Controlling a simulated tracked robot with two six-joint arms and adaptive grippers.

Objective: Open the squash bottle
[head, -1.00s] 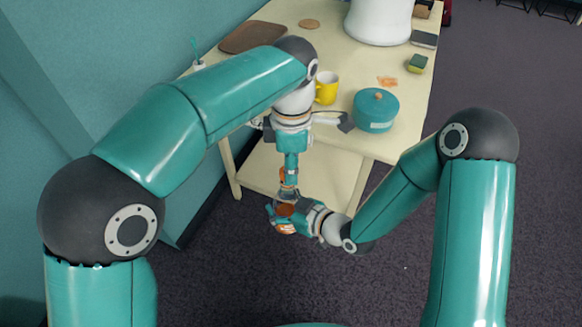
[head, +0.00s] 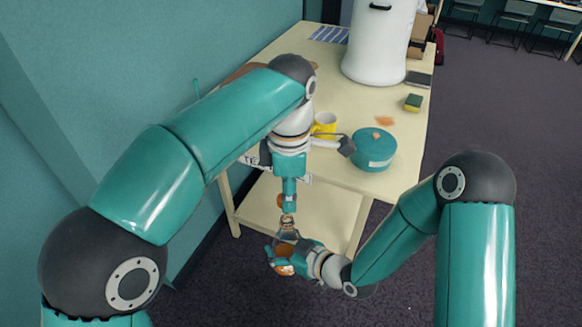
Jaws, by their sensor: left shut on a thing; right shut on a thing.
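The squash bottle (head: 287,236) is a small clear bottle with orange liquid low in it, held upright or nearly so in front of the table. My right gripper (head: 282,262) is shut around its lower part from the right. My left gripper (head: 287,203) points down from above and is shut at the bottle's top, on what looks like the cap. The cap is mostly hidden between the fingers. The pale neck shows just below them. I cannot tell whether cap and neck are touching or slightly apart.
The cream table (head: 330,178) with a lower shelf stands behind the grippers. A teal wall is at left. Open dark floor lies right.

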